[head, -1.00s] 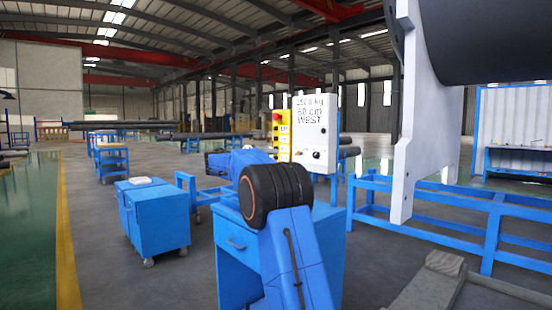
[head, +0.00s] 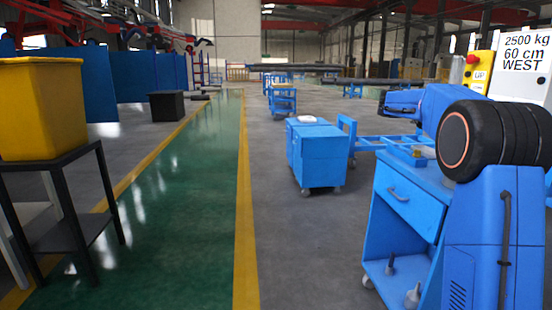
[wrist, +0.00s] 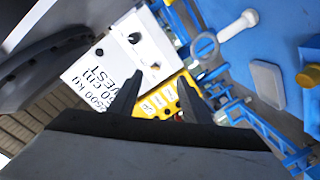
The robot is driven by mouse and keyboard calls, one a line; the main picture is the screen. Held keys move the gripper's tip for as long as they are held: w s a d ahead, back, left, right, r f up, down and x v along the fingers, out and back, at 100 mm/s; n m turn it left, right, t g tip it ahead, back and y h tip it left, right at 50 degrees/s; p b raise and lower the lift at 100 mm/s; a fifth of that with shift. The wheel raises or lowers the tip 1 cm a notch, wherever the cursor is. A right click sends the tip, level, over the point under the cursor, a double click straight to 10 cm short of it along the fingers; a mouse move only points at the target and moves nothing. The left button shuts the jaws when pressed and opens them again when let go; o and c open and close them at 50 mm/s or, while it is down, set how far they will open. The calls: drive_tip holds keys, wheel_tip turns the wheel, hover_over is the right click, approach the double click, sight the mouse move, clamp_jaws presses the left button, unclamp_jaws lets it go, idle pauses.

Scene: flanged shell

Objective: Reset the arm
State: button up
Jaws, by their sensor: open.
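My arm (head: 495,225), blue with a thick black joint, stands at the right of the head view and is bent over a blue cabinet. My gripper (wrist: 160,78) shows in the wrist view as two dark fingers, apart and with nothing between them. Beyond the fingers are a white sign box (wrist: 105,75) and a yellow button panel (wrist: 168,97). The sign box (head: 522,68) also shows at the head view's right edge, reading 2500 kg, 60 cm, WEST. The gripper's fingers cannot be made out in the head view.
A blue cabinet (head: 408,200) stands beside my arm. In the wrist view, a ring (wrist: 204,47), a white bolt-like piece (wrist: 238,25) and a grey block (wrist: 267,84) show by blue surfaces. A yellow bin (head: 42,108) stands left.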

drive_tip(key=s+a+f+n+t+y, duration=0.1)
drive_tip(key=s+a+f+y, duration=0.4)
drive_tip(key=s+a+f, duration=0.6)
drive_tip(key=s+a+f+n+t+y, duration=0.1)
drive_tip(key=s+a+f+n+y, duration=0.3)
drive_tip(key=s+a+f, duration=0.7)
drive_tip(key=s+a+f+n+t+y, duration=0.1)
drive_tip(key=s+a+f+y, duration=0.6)
drive_tip(key=s, duration=2.1)
drive_tip(key=a+f+n, duration=0.1)
drive_tip(key=a+f, duration=0.3)
drive_tip(key=a, duration=0.4)
drive_tip(key=shift+s+a+y, duration=0.2)
drive_tip(key=shift+a+y, duration=0.1)
drive_tip(key=shift+y, duration=0.1)
